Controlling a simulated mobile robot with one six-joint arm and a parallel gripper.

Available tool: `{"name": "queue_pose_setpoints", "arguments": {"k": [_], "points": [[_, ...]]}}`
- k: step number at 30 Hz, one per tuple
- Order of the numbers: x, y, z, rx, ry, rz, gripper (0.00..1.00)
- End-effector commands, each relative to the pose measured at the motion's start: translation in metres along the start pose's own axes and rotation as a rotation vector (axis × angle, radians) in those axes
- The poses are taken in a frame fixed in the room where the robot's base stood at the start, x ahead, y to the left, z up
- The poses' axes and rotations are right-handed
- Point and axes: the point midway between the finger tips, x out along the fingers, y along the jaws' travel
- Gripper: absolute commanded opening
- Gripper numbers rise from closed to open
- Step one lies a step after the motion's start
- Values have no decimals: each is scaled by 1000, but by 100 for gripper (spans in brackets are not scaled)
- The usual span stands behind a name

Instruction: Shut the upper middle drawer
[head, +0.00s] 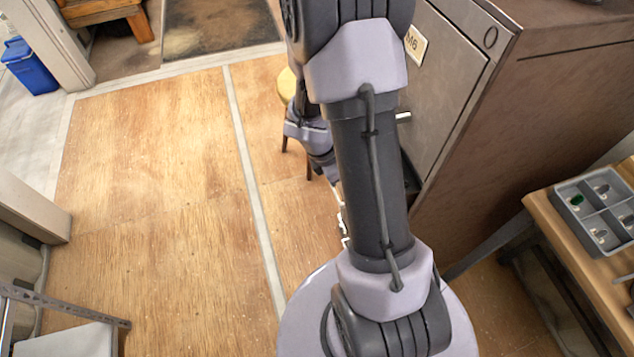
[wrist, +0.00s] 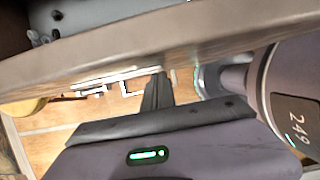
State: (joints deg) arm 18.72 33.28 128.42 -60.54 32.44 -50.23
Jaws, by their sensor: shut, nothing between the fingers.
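In the wrist view an open drawer's front panel (wrist: 200,42) runs slantwise across the picture, its top edge towards me. Behind it, at the upper left, part of the drawer's inside shows with small grey things (wrist: 42,38) in it. Pale handle-like bars (wrist: 105,88) show on the panel's near side. My gripper (wrist: 158,90) is shut and empty, its fingertips close to the panel; I cannot tell whether they touch. In the head view the grey cabinet (head: 455,75), with a label "M6" on its front, stands right of my arm, which hides the drawer and gripper.
A round yellow stool (head: 287,84) stands behind my arm. A bench with a grey divided tray (head: 600,208) is at the right. A blue bin (head: 28,66) stands at the far left. The wooden floor (head: 150,190) on the left is clear.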

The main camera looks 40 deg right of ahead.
Motion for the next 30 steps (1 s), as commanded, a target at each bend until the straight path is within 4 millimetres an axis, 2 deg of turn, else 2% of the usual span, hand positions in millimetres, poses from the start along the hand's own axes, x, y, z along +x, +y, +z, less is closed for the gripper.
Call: {"name": "queue_pose_setpoints", "arguments": {"k": [6,12,30], "points": [[13,0,32,2,-1,-1,0],[19,0,47,-1,0,-1,0],[20,1,50,-2,0,0,0]]}}
